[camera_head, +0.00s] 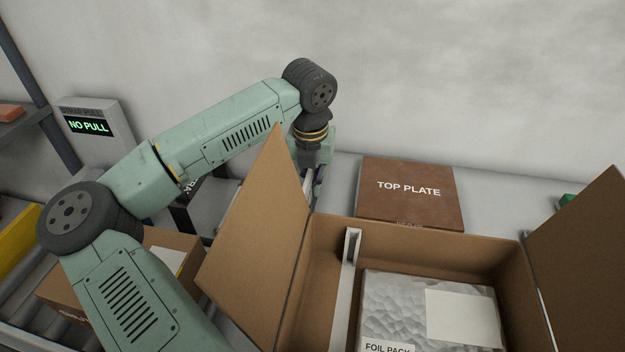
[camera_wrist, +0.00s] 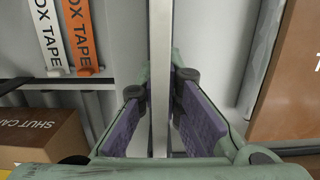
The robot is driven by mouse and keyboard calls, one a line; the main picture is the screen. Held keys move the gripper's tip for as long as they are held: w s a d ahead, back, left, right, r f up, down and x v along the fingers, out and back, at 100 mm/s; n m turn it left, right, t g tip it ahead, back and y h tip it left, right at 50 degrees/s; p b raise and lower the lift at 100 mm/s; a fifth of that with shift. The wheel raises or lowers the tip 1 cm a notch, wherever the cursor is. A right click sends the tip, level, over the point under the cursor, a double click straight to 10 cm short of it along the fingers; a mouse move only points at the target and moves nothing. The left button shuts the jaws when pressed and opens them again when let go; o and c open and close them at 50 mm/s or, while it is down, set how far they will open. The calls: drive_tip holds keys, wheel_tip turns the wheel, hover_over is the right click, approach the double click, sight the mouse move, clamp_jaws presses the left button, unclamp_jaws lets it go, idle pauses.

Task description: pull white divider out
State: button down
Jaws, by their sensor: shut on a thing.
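My gripper (camera_wrist: 160,92) is shut on a long, thin pale bar, the white divider (camera_wrist: 160,45), which runs upright through the wrist view between the purple finger pads. In the head view my gripper (camera_head: 317,178) is behind the open left flap of the cardboard box (camera_head: 420,235), outside the box, mostly hidden. A second pale upright strip (camera_head: 345,285) stands inside the box along its left side, left of the foil pack (camera_head: 390,300). Its lower end is out of frame.
A brown "TOP PLATE" box (camera_head: 410,205) lies behind the open box. The raised left flap (camera_head: 258,225) and right flap (camera_head: 590,265) stand out as obstacles. A "NO PULL" display (camera_head: 88,126) is at the left. Tape strips (camera_wrist: 80,35) hang in the wrist view.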

drive_tip(key=shift+r, duration=0.7)
idle(0.6)
drive_tip(key=shift+r+p, duration=1.4)
drive_tip(key=shift+r, duration=1.9)
